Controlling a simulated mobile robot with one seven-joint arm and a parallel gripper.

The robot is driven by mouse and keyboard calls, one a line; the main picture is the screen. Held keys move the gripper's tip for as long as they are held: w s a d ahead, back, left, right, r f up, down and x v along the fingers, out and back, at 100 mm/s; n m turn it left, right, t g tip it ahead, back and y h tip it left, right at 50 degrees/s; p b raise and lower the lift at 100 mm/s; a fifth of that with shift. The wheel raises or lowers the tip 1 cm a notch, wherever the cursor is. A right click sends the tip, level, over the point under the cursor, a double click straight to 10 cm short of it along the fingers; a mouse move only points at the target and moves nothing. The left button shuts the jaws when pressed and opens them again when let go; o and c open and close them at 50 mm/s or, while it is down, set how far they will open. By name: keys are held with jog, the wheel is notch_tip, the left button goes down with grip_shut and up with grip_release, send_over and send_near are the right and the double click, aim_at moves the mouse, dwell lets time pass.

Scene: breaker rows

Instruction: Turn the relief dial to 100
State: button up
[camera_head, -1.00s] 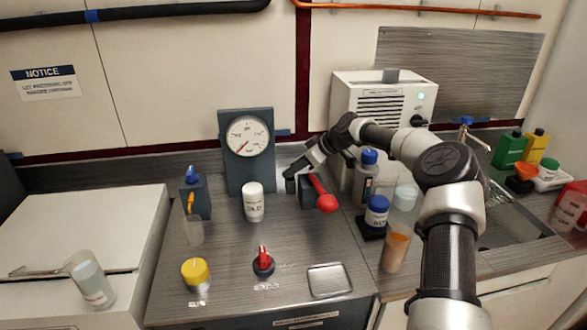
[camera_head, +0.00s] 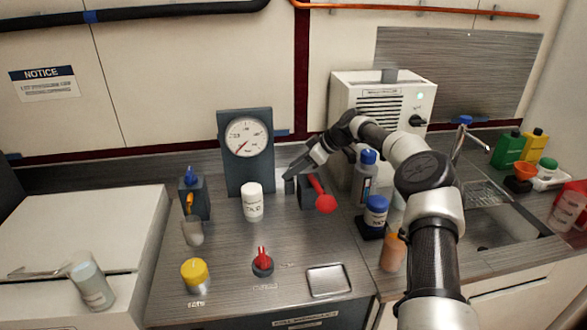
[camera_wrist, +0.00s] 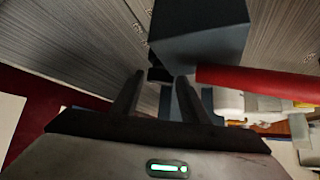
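Two knobs stand on the front of the counter: a yellow knob (camera_head: 195,270) on the left and a red pointer knob (camera_head: 263,262) to its right. Both have small labels that I cannot read, so I cannot tell which is the relief dial. A round gauge (camera_head: 249,137) on a dark upright panel has a red needle pointing to the lower left. My gripper (camera_head: 290,178) is behind the knobs, beside a dark block with a red lever (camera_head: 322,194). In the wrist view my gripper (camera_wrist: 155,92) has its fingers apart, with nothing clearly held between them.
A white bottle (camera_head: 252,203) stands between the gauge panel and the red knob. A metal tray (camera_head: 328,280) lies right of the red knob. Blue-capped containers (camera_head: 376,213) stand right, near my arm.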

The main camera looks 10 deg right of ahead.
notch_tip(320, 180, up, 10)
jog(key=shift+p, duration=0.4)
dwell(0.3)
